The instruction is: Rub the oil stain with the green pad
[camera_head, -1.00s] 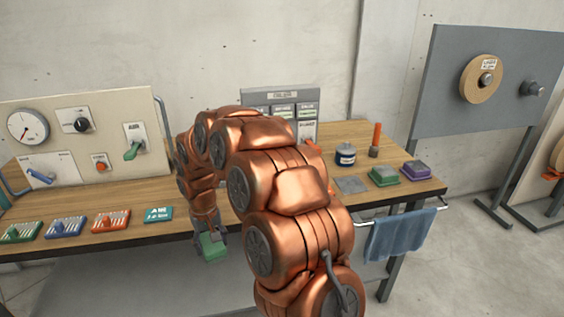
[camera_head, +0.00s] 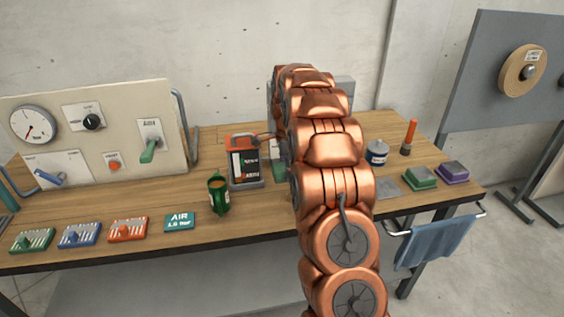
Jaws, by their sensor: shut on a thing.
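My copper arm reaches away over the bench, and its far end comes down behind its own links. My gripper (camera_head: 278,150) is largely hidden there; a grey bit shows at the arm's left edge. Just below it is a green patch, which looks like the green pad (camera_head: 279,173) held in the shut gripper. I cannot tell whether the pad touches anything. No oil stain is clearly visible; the bench behind the arm is hidden.
An orange-and-black box (camera_head: 244,160) and a green can (camera_head: 218,195) stand just left of the arm. A blue jar (camera_head: 377,153), grey plate (camera_head: 388,187), green block (camera_head: 421,178) and purple block (camera_head: 453,172) lie on the right. A blue towel (camera_head: 436,243) hangs at the bench's front.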

